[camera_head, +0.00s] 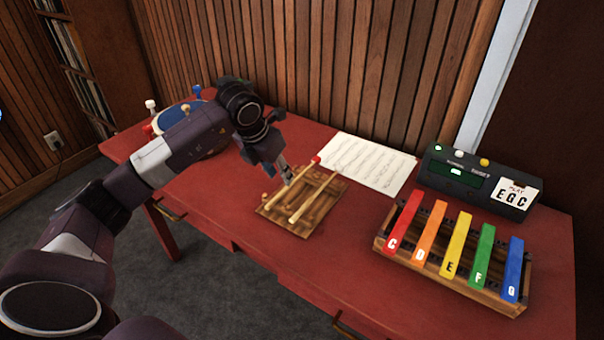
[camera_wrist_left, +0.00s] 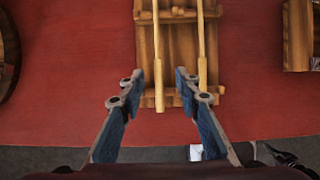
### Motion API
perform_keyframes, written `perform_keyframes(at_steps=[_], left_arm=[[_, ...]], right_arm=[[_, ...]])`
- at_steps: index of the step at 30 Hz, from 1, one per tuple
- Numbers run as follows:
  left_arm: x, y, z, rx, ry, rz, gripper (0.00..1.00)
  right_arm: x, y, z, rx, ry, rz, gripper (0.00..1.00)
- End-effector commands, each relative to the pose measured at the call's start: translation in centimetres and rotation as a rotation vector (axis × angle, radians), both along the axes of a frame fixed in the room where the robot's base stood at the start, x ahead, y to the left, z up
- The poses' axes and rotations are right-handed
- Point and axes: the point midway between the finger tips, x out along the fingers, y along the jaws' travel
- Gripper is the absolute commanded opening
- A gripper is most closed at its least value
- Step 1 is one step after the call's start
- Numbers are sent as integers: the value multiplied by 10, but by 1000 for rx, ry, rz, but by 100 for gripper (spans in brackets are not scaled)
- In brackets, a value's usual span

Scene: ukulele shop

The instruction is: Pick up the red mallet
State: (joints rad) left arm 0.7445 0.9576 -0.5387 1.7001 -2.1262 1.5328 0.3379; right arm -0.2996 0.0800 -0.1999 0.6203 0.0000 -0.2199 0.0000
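A wooden mallet rack (camera_head: 325,205) lies on the red table and holds two light wooden sticks. The red mallet (camera_head: 316,160) shows its small red ball head at the rack's far edge in the head view; part of its shaft is hidden by my left gripper. My left gripper (camera_head: 287,178) points down over the rack's left side. In the left wrist view its fingers (camera_wrist_left: 159,88) are apart, with the handle end of the left stick (camera_wrist_left: 159,98) in the gap. The second stick (camera_wrist_left: 202,40) lies just right of the fingers. Heads are outside the wrist view. My right gripper is not in view.
A sheet of music (camera_head: 367,163) lies behind the rack. A coloured bar xylophone (camera_head: 450,265) and a dark box with a lit display (camera_head: 475,178) stand to the right. A round blue-topped item (camera_head: 170,118) stands at the far left. The front table strip is clear.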

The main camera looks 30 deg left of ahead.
Motion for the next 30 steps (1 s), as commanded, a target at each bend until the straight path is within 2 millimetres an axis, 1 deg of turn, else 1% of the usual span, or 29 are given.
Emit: perform_keyframes(at_steps=[8, 12, 15, 19, 25, 30], left_arm=[[11, 0, -29, -2, 5, -1, 31], [18, 2, -49, -4, 6, -1, 31], [24, 2, -61, -4, 2, -2, 31], [27, 2, -69, -2, 2, -2, 31], [27, 2, -69, -2, 1, -3, 31], [27, 2, -69, -2, 1, -3, 12]], right_arm=[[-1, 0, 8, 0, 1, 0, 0], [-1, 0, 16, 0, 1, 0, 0], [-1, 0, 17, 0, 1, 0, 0], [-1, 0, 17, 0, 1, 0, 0], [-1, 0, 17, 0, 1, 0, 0], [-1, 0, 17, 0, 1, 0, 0]])
